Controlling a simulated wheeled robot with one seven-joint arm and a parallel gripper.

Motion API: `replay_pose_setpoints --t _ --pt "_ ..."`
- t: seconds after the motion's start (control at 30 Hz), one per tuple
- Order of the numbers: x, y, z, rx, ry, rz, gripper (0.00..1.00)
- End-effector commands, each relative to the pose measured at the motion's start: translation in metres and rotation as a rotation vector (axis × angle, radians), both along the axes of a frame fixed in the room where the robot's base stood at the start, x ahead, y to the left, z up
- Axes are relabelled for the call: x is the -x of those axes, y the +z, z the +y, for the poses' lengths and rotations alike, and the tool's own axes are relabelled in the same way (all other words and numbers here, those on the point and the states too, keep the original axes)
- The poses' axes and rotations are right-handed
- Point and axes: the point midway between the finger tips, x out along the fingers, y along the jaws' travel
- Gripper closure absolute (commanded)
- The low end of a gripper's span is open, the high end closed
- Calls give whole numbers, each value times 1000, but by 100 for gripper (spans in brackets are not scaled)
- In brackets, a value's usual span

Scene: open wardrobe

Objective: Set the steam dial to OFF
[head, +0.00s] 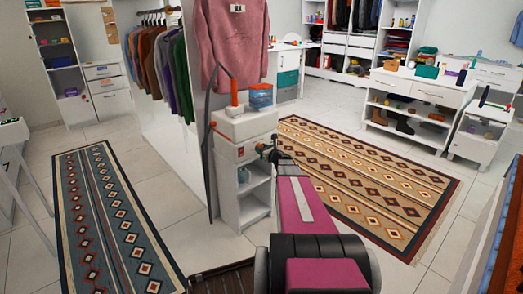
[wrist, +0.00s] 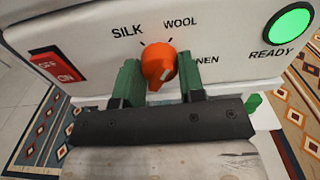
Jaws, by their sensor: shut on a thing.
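The steam dial (wrist: 158,65) is an orange knob on the white front panel of the steamer (wrist: 95,45). The labels SILK, WOOL and a partly covered LINEN stand around it. A pale mark shows on the knob's lower right side; no OFF label of the dial is visible, and its lower part is hidden by my gripper. My gripper (wrist: 163,85) has its green fingers on either side of the dial and is shut on it. In the head view, my gripper (head: 267,152) is at the front of the white steamer unit (head: 243,125).
A red OFF/ON switch (wrist: 55,68) is left of the dial and a green READY light (wrist: 291,22) is right. A pink sweater (head: 232,40) hangs behind the steamer. Patterned rugs lie on both sides; the tan rug (head: 370,175) is clear.

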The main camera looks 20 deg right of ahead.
Motion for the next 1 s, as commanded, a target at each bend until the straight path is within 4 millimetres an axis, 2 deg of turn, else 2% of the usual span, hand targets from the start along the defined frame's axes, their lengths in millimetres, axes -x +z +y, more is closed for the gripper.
replay_pose_setpoints --t 0.37,1.0 --pt "0 0 0 208 0 -74 87" --pt "0 0 -1 779 1 -282 87"
